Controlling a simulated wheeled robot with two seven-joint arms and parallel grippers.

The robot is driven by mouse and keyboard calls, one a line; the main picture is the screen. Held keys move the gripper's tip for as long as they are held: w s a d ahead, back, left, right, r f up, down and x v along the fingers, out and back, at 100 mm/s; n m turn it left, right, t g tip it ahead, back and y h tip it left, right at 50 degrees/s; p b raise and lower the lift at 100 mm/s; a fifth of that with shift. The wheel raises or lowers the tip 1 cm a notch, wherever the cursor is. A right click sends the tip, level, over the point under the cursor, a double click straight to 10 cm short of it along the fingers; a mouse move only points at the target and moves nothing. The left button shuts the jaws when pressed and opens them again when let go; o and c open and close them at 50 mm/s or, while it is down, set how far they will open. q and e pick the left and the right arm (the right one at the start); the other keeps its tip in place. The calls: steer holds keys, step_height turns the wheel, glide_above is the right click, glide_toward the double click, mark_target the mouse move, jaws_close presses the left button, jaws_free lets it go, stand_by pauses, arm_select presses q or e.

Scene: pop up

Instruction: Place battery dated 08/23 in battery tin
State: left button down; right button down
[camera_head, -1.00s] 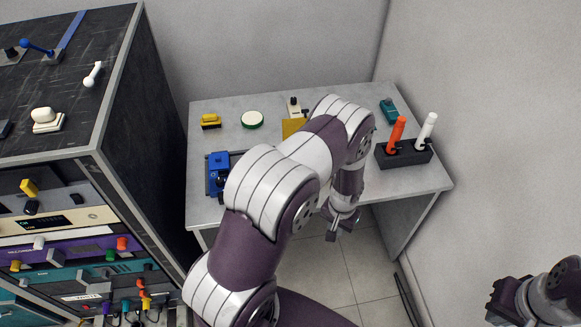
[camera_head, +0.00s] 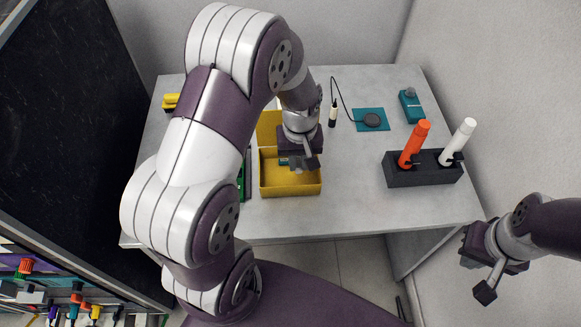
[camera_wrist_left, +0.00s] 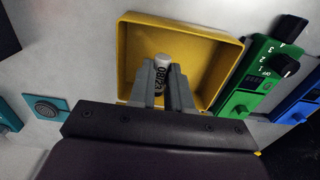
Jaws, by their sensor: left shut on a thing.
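A white battery marked 08/23 (camera_wrist_left: 161,75) sits between the fingertips of my left gripper (camera_wrist_left: 163,88) in the left wrist view. The gripper is shut on it. The yellow battery tin (camera_head: 290,189) stands on the table with its lid (camera_head: 268,125) raised at the back. It also shows in the left wrist view (camera_wrist_left: 195,42), behind the battery. In the head view my left gripper (camera_head: 298,162) is over the tin's opening. I cannot tell whether the battery touches the tin's floor. My right gripper (camera_head: 482,275) is away at the lower right; its jaws are unclear.
A black holder (camera_head: 425,176) with an orange cylinder (camera_head: 413,143) and a white cylinder (camera_head: 458,141) stands right of the tin. A teal pad with a black disc (camera_head: 371,120) and a teal device (camera_head: 411,106) lie behind. A green device (camera_wrist_left: 252,78) stands close beside the tin.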

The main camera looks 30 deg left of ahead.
mark_target(289, 176)
arm_select(q)
steer(key=shift+w+a+f, duration=0.1)
steer(key=shift+a+f, duration=0.35)
steer(key=shift+a, duration=0.2)
steer(key=shift+a+f, duration=0.45)
steer(key=shift+a, duration=0.15)
step_height(289, 176, down, 4)
steer(key=shift+r+b, duration=0.25)
steer(key=shift+b, duration=0.05)
steer(key=shift+f, duration=0.25)
steer(key=shift+f, duration=0.1)
